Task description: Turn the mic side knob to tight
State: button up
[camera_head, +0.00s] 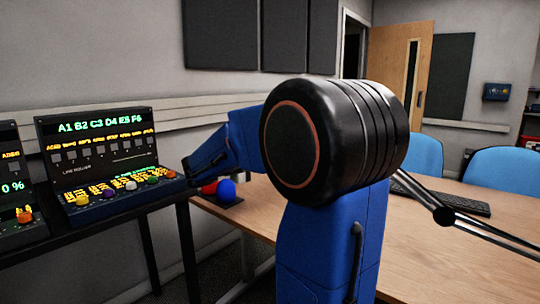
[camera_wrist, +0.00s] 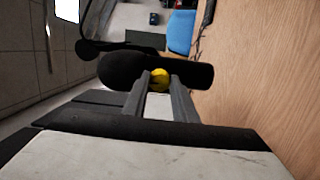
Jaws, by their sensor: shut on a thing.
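The side knob (camera_wrist: 160,77) is a small yellow round piece on a dark, rounded body, which looks like the mic (camera_wrist: 120,70), in the wrist view. My gripper (camera_wrist: 160,84) has one grey finger on each side of the knob and is shut on it. The mic's dark body reaches out to the left and right behind the fingertips. I cannot read the knob's turn or any marking on it. In the head view my own arm fills the middle, and the gripper, mic and knob cannot be made out there.
A thin black boom (camera_head: 470,226) crosses the wooden table (camera_head: 460,268) at the right, in front of a keyboard (camera_head: 445,197). A router panel (camera_head: 99,150) with coloured knobs stands at the left. Red (camera_head: 209,188) and blue (camera_head: 226,190) round things sit near the table's left corner.

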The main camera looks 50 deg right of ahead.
jog(key=o, duration=1)
jog(key=shift+o, duration=0.2)
jog(key=w+a, duration=0.1)
jog(key=a, duration=1.6)
jog(key=shift+w+a, duration=0.15)
jog(key=shift+w, duration=0.15)
jog(key=shift+f, duration=0.1)
